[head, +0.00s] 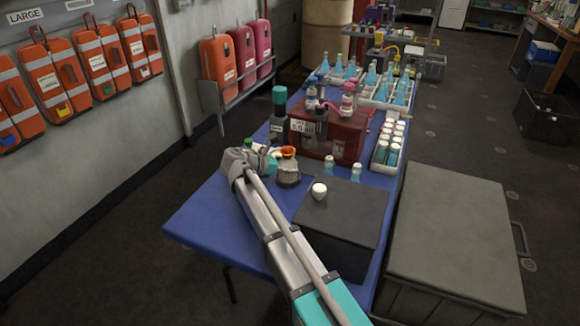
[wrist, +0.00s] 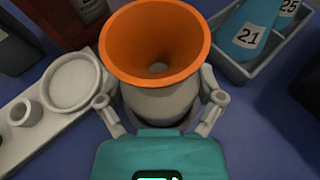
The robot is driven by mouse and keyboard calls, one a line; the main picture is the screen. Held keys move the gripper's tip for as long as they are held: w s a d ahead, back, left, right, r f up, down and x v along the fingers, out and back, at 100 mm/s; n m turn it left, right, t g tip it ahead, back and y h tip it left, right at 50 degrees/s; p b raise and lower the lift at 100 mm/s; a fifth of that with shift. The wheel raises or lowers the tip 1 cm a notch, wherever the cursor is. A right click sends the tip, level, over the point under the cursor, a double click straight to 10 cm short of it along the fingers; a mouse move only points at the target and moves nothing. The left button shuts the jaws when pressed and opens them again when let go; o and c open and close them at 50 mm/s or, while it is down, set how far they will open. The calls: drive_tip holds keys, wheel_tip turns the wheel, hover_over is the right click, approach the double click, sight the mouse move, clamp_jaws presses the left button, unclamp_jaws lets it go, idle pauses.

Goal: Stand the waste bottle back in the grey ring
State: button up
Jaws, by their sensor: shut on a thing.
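The waste bottle (wrist: 160,103) is pale grey with a wide orange funnel (wrist: 155,42) in its mouth. In the wrist view my gripper (wrist: 160,112) has a finger on each side of it and is shut on it. The funnel faces up towards the camera, and the bottle looks roughly upright. In the head view the bottle (head: 288,174) and funnel (head: 287,152) are at my gripper (head: 270,160). I cannot tell whether its base touches the table.
The blue table (head: 210,215) carries a red case (head: 345,137) behind the bottle and a dark box (head: 345,215) to its right. A tray (wrist: 235,70) with numbered blue bottles is close at the right. The table's front left is clear.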

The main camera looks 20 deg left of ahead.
drive_tip(key=shift+f, duration=0.2)
drive_tip(key=o, duration=1)
drive_tip(key=shift+r, duration=0.2)
drive_tip(key=shift+a+r, duration=0.1)
drive_tip(key=p+v, duration=0.4)
drive_tip(key=v, duration=0.7)
drive_tip(key=shift+s+a+p, duration=0.25)
drive_tip(key=shift+s+p, duration=0.05)
drive_tip(key=shift+p, duration=0.05)
drive_tip(key=shift+r, duration=0.1)
drive_tip(key=shift+r, duration=0.1)
